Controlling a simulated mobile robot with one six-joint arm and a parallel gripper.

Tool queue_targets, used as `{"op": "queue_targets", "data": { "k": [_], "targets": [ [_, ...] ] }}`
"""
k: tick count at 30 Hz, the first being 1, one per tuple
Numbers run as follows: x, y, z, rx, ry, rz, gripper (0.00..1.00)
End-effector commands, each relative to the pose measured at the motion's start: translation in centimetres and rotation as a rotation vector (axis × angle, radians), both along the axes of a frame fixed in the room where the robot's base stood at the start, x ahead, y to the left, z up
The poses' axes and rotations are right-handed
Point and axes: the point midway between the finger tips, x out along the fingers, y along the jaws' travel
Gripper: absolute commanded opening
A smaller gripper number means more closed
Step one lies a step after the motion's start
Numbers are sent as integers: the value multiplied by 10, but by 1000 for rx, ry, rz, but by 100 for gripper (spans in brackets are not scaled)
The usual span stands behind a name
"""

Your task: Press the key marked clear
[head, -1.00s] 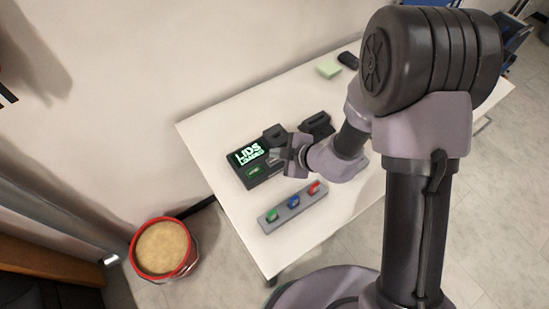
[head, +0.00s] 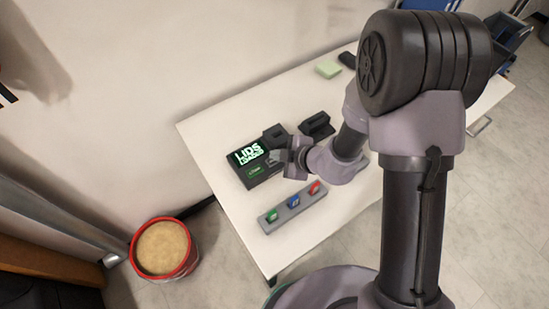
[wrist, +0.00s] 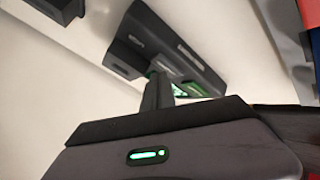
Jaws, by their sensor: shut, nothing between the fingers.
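The black marker unit (head: 238,176) stands on the table, with lit lettering on its screen (head: 246,153) that seems to read "LIDS LOADED". A green-lit patch (head: 255,169) shows below the screen; its small lettering is too blurred to read. I cannot make out which key is marked clear. The unit also shows in the wrist view (wrist: 172,32), with grey keys and a green glow partly behind my fingers. My gripper (head: 275,157) is shut and empty, its tips at the unit's right side. In the wrist view the fingers (wrist: 160,80) overlap the unit; contact cannot be told.
A grey strip (head: 292,209) with green, blue and red pieces lies in front of the unit. Black blocks (head: 317,124) stand behind my gripper. A pale green block (head: 328,68) lies at the back. A red-rimmed bucket (head: 163,247) stands on the floor. The table's left end (head: 198,137) is bare.

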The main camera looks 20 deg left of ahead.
Motion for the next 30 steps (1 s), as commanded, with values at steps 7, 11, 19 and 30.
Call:
{"op": "queue_targets", "data": {
  "k": [7, 11, 19, 30],
  "targets": [
    [0, 0, -3, 0, 0, 0, 0],
    [0, 0, -5, 0, 1, 1, 0],
    [0, 0, -6, 0, 0, 0, 0],
    [0, 0, 3, 0, 1, -1, 0]
  ]
}}
